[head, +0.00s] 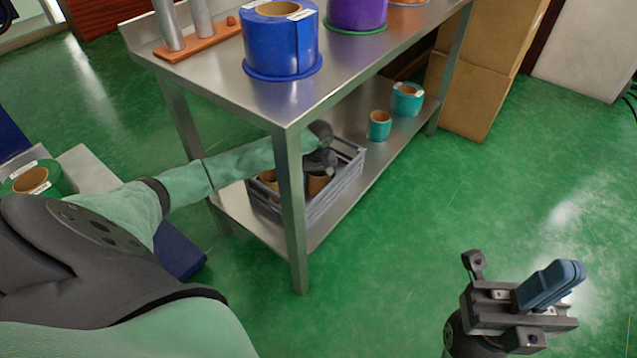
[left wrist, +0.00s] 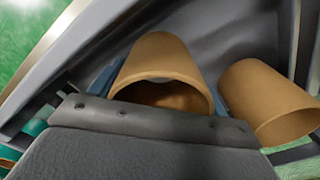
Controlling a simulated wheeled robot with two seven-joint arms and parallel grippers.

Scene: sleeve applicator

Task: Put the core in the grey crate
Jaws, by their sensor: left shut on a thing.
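A brown cardboard core (left wrist: 160,55) sits between the blue fingers of my left gripper (left wrist: 158,88) in the left wrist view, and the gripper is shut on it. In the head view this core (head: 318,183) is low inside the grey crate (head: 322,205), on the table's lower shelf. I cannot tell whether it touches the crate floor. A second brown core (left wrist: 268,100) lies in the crate beside it; in the head view it is partly hidden by my arm. My right gripper (head: 571,273) is empty, its blue fingers together, above the floor at lower right.
A steel table (head: 210,88) stands over the crate; its front leg (head: 291,215) is close to my left arm. Teal rolls (head: 379,126) stand on the lower shelf (head: 352,190) to the right. Big blue (head: 280,45) and purple rolls are on top.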

